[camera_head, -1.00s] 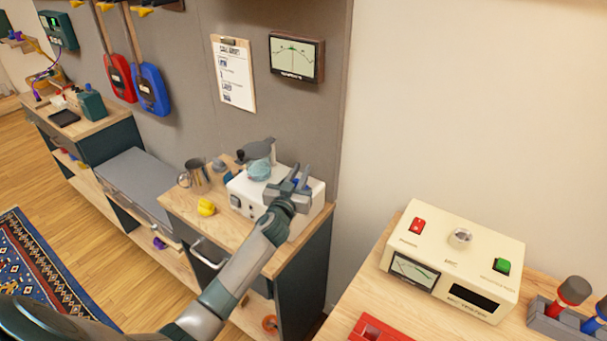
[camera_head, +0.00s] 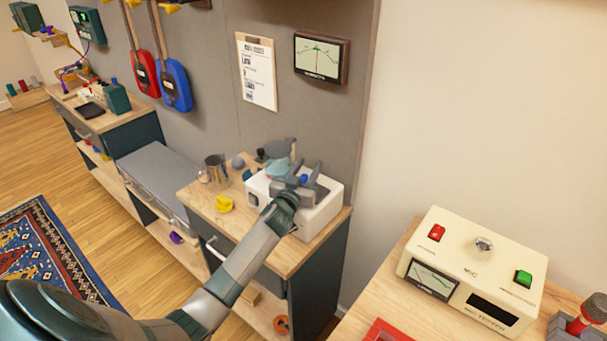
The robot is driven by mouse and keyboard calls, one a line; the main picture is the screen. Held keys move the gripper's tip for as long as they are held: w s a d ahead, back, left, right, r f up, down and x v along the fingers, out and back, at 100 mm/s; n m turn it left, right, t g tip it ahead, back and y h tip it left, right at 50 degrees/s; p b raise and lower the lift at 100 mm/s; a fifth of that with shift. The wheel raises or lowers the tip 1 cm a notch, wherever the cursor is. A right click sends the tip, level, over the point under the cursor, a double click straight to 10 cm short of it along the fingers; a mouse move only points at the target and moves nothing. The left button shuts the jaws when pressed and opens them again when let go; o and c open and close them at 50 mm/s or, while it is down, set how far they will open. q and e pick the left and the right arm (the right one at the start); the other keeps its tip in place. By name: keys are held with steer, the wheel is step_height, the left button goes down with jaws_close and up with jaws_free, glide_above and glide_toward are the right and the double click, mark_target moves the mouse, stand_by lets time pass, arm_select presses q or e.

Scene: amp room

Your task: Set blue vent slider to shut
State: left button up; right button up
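A small blue part (camera_head: 304,178), which may be the blue vent slider, shows on top of the white box (camera_head: 318,212) on the wooden cabinet. My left gripper (camera_head: 299,172) is over the top of this box, with its two fingers apart on either side of the blue part. I cannot tell whether the fingers touch it. The slider's track and its position are hidden by the gripper. My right gripper is not in view.
A metal mug (camera_head: 215,170) and a yellow object (camera_head: 225,204) stand left of the box on the cabinet top (camera_head: 262,240). A grey-teal item (camera_head: 278,155) is close behind the gripper. A cream tester (camera_head: 470,268) stands on the right-hand table.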

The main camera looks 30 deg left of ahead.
arm_select(q)
steer(key=shift+s, duration=0.15)
steer(key=s+d+b, duration=0.3)
steer(key=s+b, duration=0.1)
steer(key=s, duration=1.3)
steer(key=shift+w+a, duration=0.1)
steer(key=shift+f, duration=0.1)
